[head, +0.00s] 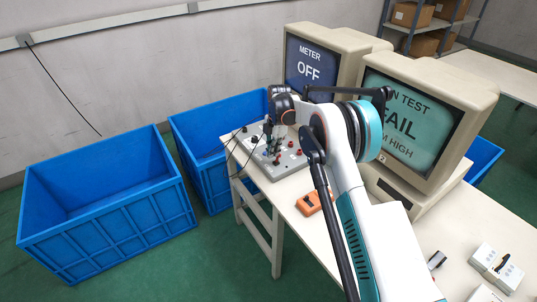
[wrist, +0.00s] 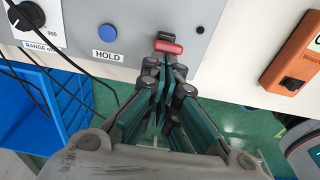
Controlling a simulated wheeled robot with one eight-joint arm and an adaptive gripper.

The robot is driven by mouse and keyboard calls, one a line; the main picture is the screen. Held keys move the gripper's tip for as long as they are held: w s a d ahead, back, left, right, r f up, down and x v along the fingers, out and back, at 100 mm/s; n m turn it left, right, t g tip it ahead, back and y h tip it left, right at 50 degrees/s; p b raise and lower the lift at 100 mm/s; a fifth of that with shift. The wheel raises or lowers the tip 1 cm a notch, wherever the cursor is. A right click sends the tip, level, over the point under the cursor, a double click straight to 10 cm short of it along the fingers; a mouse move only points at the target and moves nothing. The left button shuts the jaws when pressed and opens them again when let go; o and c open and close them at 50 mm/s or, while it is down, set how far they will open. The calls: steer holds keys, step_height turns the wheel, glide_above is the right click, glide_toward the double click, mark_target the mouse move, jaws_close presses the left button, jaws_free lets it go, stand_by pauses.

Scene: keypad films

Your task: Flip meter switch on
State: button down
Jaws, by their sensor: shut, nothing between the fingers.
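The meter panel (head: 287,168) is a grey slab on the table's far left corner, and the monitor (head: 312,68) behind it reads "METER OFF". In the wrist view, a red switch (wrist: 168,47) with a dark part above it sits near the panel's front edge. My gripper (wrist: 166,68) is shut and empty, its fingertips just below the red switch in the picture. I cannot tell whether they touch it. In the head view my gripper (head: 270,140) is over the panel, and my arm partly hides the panel.
A blue button (wrist: 110,33), a "HOLD" label (wrist: 107,55) and a range knob (wrist: 28,15) with cables lie left of the switch. An orange handheld device (head: 309,203) lies nearby. A second monitor (head: 400,115) reads "FAIL". Blue bins (head: 110,220) stand left of the table.

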steer(key=shift+w+d+r, duration=0.15)
steer(key=shift+w+d, duration=0.1)
steer(key=shift+d, duration=0.05)
steer(key=shift+r, duration=0.25)
steer(key=shift+r+p, duration=0.3)
steer(key=shift+r, duration=0.3)
steer(key=shift+a, duration=0.15)
step_height(320, 180, up, 9)
steer(key=w+d+p, duration=0.1)
steer(key=d+p, duration=0.1)
steer(key=shift+w+d+p, duration=0.4)
steer(key=shift+f, duration=0.1)
